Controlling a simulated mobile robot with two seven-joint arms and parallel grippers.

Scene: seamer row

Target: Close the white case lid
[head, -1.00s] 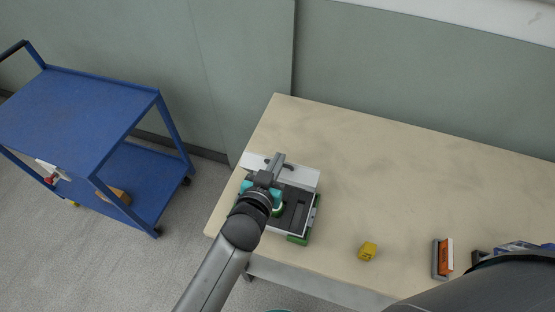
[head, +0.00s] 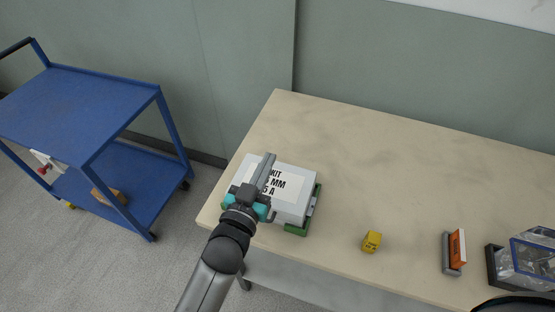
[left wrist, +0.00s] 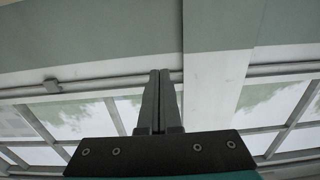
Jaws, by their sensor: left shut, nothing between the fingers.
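The white case (head: 294,215) sits near the left end of the table, on a green base (head: 297,230). Its lid (head: 303,176) lies down over the top, with a label reading in part "KIT", "MM" and "A". I cannot tell whether the lid is fully seated. A grey latch (head: 311,207) shows on the case's right side. My left gripper (head: 268,158) is shut and empty, its fingers stretching across the lid and hiding part of the label; contact is unclear. In the left wrist view its shut fingers (left wrist: 160,75) show, but the case does not. My right gripper is not in view.
On the table (head: 400,160) to the right stand a yellow block (head: 371,241), an orange-and-grey item (head: 455,250) and a clear bin (head: 528,258). The table behind them is clear. A blue cart (head: 85,110) stands on the floor at left.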

